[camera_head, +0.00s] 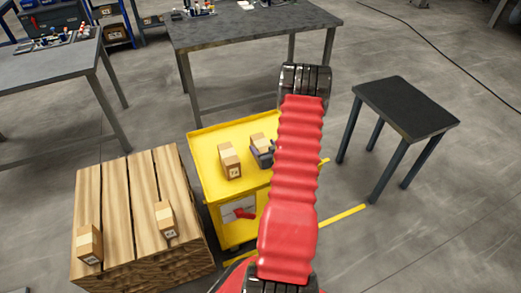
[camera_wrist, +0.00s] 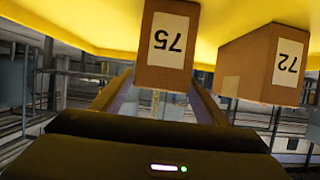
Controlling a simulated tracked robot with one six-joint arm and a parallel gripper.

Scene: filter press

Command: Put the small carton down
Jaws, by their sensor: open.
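A small brown carton labelled 75 (camera_wrist: 165,42) stands on the yellow cart top (camera_head: 205,150). In the head view this carton (camera_head: 258,139) is partly hidden by my gripper (camera_head: 264,155). The wrist view is upside down, and there my gripper (camera_wrist: 160,100) is open, with its two fingers on either side of carton 75. Whether the fingers touch it I cannot tell. A second carton, labelled 72 (camera_wrist: 266,62), stands beside it on the cart; it also shows in the head view (camera_head: 229,161).
A wooden block with planks (camera_head: 145,195) at the lower left bears two more cartons (camera_head: 88,244) (camera_head: 165,220). A small dark table (camera_head: 405,107) stands empty at the right. A grey workbench (camera_head: 250,30) is behind the cart. The cart's front left top is clear.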

